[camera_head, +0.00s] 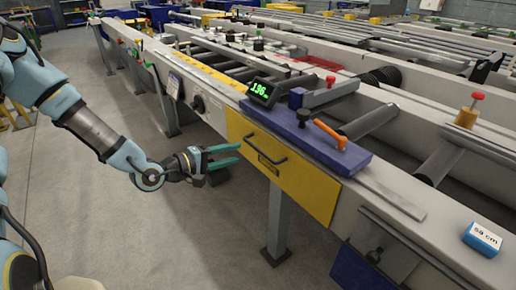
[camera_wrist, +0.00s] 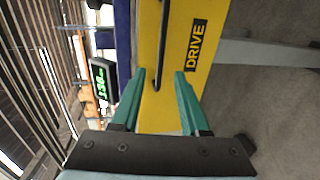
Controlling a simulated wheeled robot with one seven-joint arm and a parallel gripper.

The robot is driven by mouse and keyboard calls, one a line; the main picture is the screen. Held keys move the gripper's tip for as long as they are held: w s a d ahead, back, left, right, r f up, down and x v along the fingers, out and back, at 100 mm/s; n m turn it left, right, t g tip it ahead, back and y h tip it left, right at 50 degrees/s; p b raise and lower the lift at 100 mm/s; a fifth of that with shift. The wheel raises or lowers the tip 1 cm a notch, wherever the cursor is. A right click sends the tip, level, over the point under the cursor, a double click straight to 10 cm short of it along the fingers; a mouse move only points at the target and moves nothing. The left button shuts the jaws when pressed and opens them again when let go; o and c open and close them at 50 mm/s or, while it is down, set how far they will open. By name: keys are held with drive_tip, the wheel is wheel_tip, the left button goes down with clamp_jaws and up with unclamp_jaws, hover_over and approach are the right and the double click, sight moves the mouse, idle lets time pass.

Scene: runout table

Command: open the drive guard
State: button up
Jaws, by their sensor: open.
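The drive guard (camera_head: 290,172) is a yellow panel on the side of the runout table, with a black bar handle (camera_head: 265,150) near its upper left part. It looks shut, flush with the frame. My gripper (camera_head: 238,157) is to the left of the handle, in front of the table's side.
A blue plate (camera_head: 305,138) above the guard bears a green-digit display (camera_head: 262,91) and an orange lever (camera_head: 330,134). A table leg (camera_head: 278,225) stands below the guard. A blue-white block (camera_head: 483,238) sits on the right rail. The floor before the table is clear.

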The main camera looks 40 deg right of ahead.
sight(256, 147)
drive_tip(key=d, duration=0.3)
drive_tip(key=d+f, duration=0.1)
drive_tip(key=d, duration=0.2)
drive_tip(key=d+f+p, duration=0.1)
drive_tip(key=d, duration=0.2)
drive_tip(key=shift+s, duration=0.25)
drive_tip(key=shift+a, duration=0.1)
clamp_jaws()
idle(0.9)
